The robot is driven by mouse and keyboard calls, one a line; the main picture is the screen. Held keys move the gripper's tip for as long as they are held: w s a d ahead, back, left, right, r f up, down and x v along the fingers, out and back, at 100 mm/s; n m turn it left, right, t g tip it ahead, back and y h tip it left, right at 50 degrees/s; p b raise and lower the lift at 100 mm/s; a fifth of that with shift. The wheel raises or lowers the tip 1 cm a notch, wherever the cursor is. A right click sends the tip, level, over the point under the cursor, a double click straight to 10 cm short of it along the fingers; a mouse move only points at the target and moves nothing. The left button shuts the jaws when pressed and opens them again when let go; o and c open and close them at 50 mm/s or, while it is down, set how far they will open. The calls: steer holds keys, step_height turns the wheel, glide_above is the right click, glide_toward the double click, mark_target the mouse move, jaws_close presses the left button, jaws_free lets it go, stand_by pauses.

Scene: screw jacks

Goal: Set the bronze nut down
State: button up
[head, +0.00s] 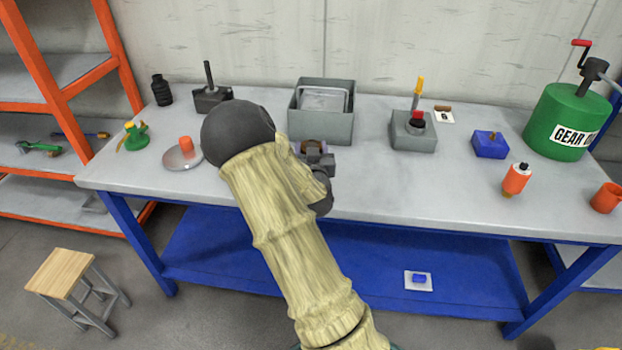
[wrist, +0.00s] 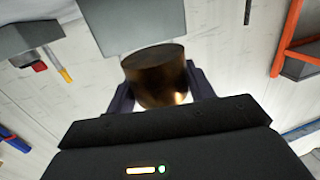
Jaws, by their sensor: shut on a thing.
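The bronze nut (wrist: 155,75) is a dark, shiny brown cylinder in the middle of the wrist view. My gripper (wrist: 158,88) is shut on it, with one dark finger at each side. In the head view my gripper (head: 315,153) is over the workbench, just in front of the grey bin (head: 322,125). My forearm covers part of the bench there. The nut is barely visible between the fingers in the head view. I cannot tell how high it is above the bench top (head: 370,185), or whether it touches it.
Right of my gripper are a grey jack block (head: 413,140) with a yellow-topped rod, a blue block (head: 490,145), an orange bottle (head: 516,180) and a green gear oil can (head: 562,120). Left is a round dish (head: 180,160) with an orange piece. Bench space right of my gripper is clear.

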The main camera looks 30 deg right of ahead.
steer(key=shift+f, duration=2.45)
steer(key=shift+f, duration=1.6)
steer(key=shift+w+f, duration=0.15)
steer(key=shift+f, duration=0.2)
steer(key=shift+d, duration=0.15)
steer(key=shift+s+f, duration=0.15)
steer(key=shift+s, duration=0.05)
steer(key=o, duration=1.5)
steer(key=shift+w+a, duration=0.1)
steer(key=shift+a, duration=0.1)
